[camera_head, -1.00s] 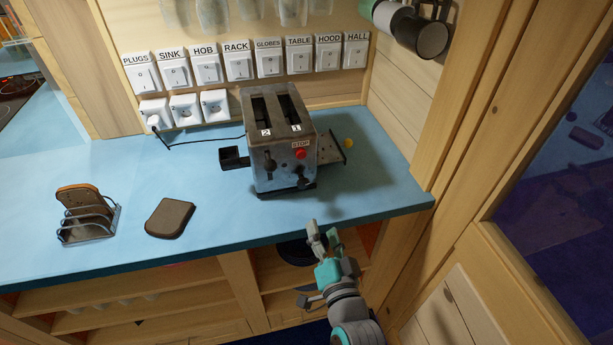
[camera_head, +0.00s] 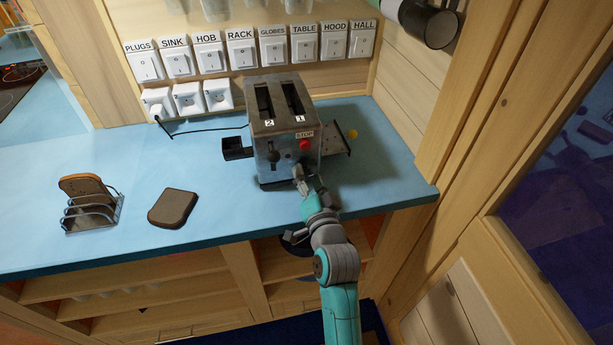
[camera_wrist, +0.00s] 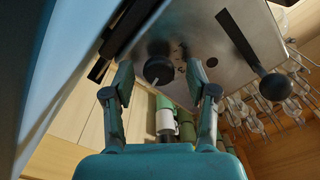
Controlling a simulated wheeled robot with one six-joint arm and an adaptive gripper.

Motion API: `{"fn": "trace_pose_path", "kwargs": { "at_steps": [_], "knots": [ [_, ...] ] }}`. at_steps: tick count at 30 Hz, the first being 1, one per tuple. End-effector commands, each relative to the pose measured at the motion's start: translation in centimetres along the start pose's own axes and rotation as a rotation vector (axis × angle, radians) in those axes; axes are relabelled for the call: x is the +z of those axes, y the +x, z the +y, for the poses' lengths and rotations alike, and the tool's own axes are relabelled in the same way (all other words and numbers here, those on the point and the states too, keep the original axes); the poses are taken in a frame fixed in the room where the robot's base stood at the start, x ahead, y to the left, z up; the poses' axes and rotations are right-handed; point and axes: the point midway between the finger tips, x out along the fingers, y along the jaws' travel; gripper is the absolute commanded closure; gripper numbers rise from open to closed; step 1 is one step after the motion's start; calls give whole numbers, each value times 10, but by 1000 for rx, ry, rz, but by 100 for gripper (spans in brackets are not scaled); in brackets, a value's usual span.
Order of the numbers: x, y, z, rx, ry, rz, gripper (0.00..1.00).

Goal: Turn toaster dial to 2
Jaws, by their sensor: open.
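The toaster (camera_head: 262,148) stands on the blue counter, its metal front facing me. My gripper (camera_head: 308,183) is at the lower right of that front, and its fingers hide the dial there. In the wrist view the toaster front (camera_wrist: 220,55) is seen close up, rotated. The round black dial (camera_wrist: 158,68) with a pale pointer line lies between the fingertips of my gripper (camera_wrist: 160,80). The fingers are open, with a visible gap on each side of the dial. The small marks around the dial are too small to read.
A black ball-ended lever (camera_wrist: 273,85) stands out beside the dial. A red stop button (camera_head: 305,145) is above on the toaster front. Side trays flank the toaster. A bread slice (camera_head: 173,208) and toast rack (camera_head: 92,209) lie left. Labelled switches (camera_head: 240,55) line the wall.

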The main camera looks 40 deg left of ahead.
Motion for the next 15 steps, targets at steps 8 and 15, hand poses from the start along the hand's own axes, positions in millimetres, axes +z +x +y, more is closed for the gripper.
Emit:
{"fn": "trace_pose_path", "kwargs": {
  "at_steps": [8, 15],
  "knots": [
    [0, 4, 0, 0, 0, 0, 43],
    [0, 4, 0, 0, 0, 0, 83]
  ]
}}
